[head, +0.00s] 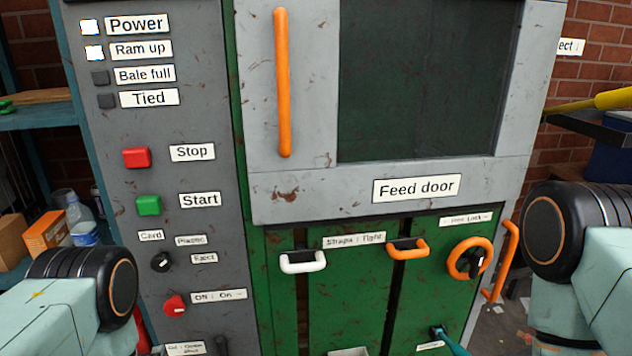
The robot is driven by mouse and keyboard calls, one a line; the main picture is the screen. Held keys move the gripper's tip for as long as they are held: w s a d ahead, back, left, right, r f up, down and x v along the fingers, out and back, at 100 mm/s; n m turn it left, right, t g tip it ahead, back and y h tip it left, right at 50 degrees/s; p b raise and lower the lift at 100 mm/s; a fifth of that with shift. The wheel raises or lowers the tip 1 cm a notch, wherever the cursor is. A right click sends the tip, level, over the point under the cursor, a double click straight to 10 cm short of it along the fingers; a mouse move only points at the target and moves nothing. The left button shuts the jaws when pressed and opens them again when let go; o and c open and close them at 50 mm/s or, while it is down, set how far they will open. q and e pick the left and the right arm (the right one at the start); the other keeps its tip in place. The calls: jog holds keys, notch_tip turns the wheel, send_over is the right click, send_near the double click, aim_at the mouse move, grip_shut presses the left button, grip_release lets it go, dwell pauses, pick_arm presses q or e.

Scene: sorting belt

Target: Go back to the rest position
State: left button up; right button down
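Neither of my grippers shows in the head view. Only upper links and black joints of my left arm at the lower left and my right arm at the right edge are in the picture. In front of me stands a baling machine with a grey control panel (205,120) and a grey feed door (290,190) with an upright orange handle (282,80). The feed door looks shut. The Power and Ram up lamps are lit white; Bale full and Tied are dark.
The panel has a red Stop button (136,157) and a green Start button (148,205). Below the door are a white handle (303,263), an orange handle (408,251) and an orange wheel (469,259). Shelves with cardboard boxes (48,232) stand at the left.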

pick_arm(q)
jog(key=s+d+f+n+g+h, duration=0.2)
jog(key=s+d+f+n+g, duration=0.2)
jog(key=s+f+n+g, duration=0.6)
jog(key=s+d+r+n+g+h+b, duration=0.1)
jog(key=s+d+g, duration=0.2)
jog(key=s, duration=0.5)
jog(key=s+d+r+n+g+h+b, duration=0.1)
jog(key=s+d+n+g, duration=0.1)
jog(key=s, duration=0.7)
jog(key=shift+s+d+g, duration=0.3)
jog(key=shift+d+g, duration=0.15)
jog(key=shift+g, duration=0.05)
